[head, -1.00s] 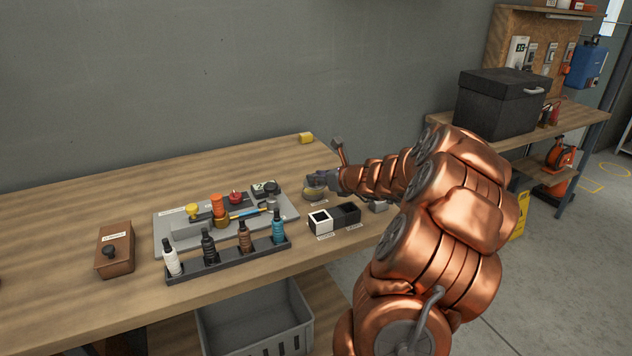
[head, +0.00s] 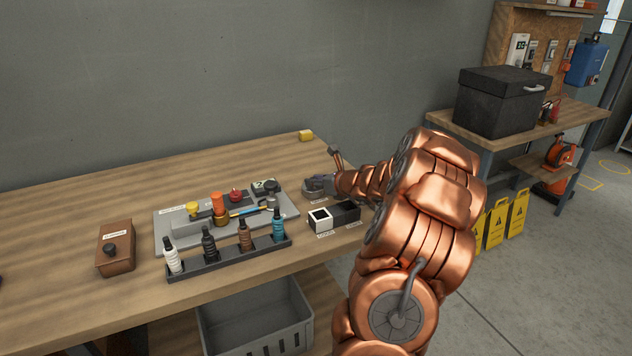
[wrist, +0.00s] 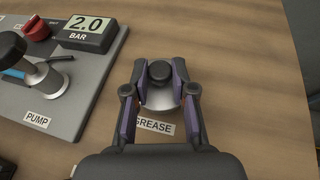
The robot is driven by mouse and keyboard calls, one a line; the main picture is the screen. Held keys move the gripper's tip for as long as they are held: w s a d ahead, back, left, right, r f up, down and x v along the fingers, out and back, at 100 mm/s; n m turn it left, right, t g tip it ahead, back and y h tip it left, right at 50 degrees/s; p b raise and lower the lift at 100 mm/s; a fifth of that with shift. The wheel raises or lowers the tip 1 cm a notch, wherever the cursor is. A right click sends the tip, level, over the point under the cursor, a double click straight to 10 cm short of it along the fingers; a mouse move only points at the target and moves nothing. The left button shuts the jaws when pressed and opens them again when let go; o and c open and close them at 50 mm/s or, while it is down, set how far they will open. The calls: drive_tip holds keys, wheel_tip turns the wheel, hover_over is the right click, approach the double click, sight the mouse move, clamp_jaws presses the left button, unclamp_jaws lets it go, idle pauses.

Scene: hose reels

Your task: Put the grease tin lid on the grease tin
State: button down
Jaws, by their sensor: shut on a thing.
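In the wrist view my gripper (wrist: 160,75) is shut on the dark round knob of the grease tin lid (wrist: 160,97). The lid's pale silver disc shows between the fingers, just behind a "GREASE" label (wrist: 155,126) on the bench. The grease tin is not clearly visible; the lid and fingers cover that spot, so I cannot tell whether the lid rests on it. In the head view my gripper (head: 317,185) is low over the bench, right of the grey pump board (head: 290,203), and small.
A white box and a dark box (head: 346,212) stand in front of my gripper. A rack of bottles (head: 228,259) lies along the bench front, with a brown box (head: 116,247) at left. A yellow block (head: 306,135) sits at the back. The bench behind is mostly clear.

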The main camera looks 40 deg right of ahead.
drive_tip(key=shift+f, duration=0.15)
drive_tip(key=c, duration=1)
unclamp_jaws()
drive_tip(key=shift+o, duration=0.2)
drive_tip(key=shift+r, duration=0.2)
drive_tip(key=v, duration=1.2)
drive_tip(key=shift+f+b, duration=0.1)
drive_tip(key=shift+b, duration=0.2)
